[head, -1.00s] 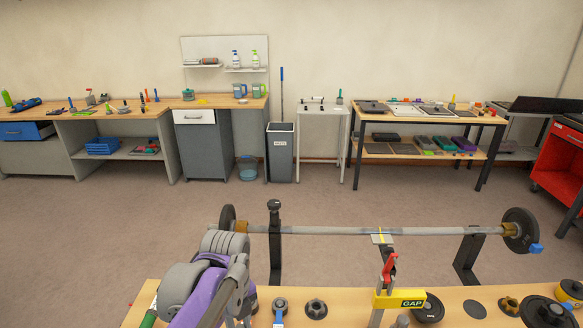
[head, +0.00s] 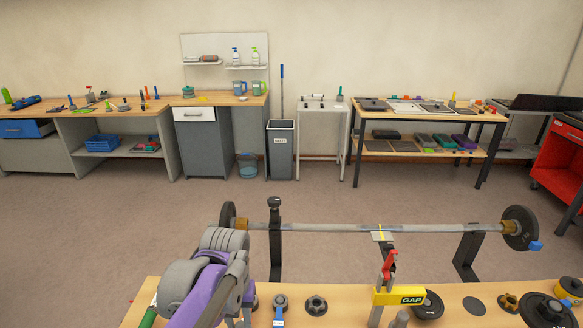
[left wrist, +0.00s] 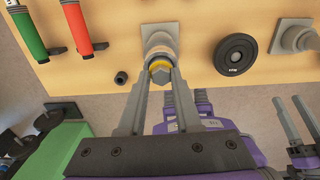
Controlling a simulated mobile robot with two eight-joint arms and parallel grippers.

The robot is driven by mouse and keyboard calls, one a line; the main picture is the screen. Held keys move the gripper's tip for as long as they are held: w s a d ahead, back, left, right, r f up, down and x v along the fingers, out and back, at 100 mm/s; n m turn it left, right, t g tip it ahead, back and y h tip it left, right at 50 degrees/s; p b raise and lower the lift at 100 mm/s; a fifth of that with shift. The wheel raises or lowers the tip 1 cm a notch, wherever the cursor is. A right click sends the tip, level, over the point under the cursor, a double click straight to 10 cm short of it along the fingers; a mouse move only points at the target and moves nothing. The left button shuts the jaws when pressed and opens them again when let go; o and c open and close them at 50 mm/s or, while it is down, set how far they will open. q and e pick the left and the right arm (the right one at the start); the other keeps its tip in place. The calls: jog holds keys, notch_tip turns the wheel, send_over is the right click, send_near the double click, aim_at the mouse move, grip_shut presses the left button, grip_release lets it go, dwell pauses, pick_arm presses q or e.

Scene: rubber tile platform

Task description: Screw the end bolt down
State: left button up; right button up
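In the left wrist view my left gripper (left wrist: 161,74) has its two grey fingers on either side of a grey hex-headed end bolt (left wrist: 160,74) with a yellow ring. They appear closed against it. The bolt sits at the end of a grey post (left wrist: 158,40) on the wooden bench; how deep it is seated cannot be told. In the head view my left arm hides this gripper and the bolt. At the right edge of the left wrist view, what looks like my right gripper (left wrist: 300,122) shows two separated fingers with nothing between them.
A barbell (head: 340,228) rests on black stands behind the bench (head: 455,296). A yellow GAP gauge with a red clamp (head: 400,297) stands on the bench. Red (left wrist: 76,27) and green (left wrist: 26,32) handles, a small black nut (left wrist: 121,78) and a black disc (left wrist: 235,55) lie near the left gripper.

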pick_arm(q)
jog(key=shift+o, duration=1.1)
jog(key=shift+f, duration=0.1)
jog(key=shift+d, duration=0.1)
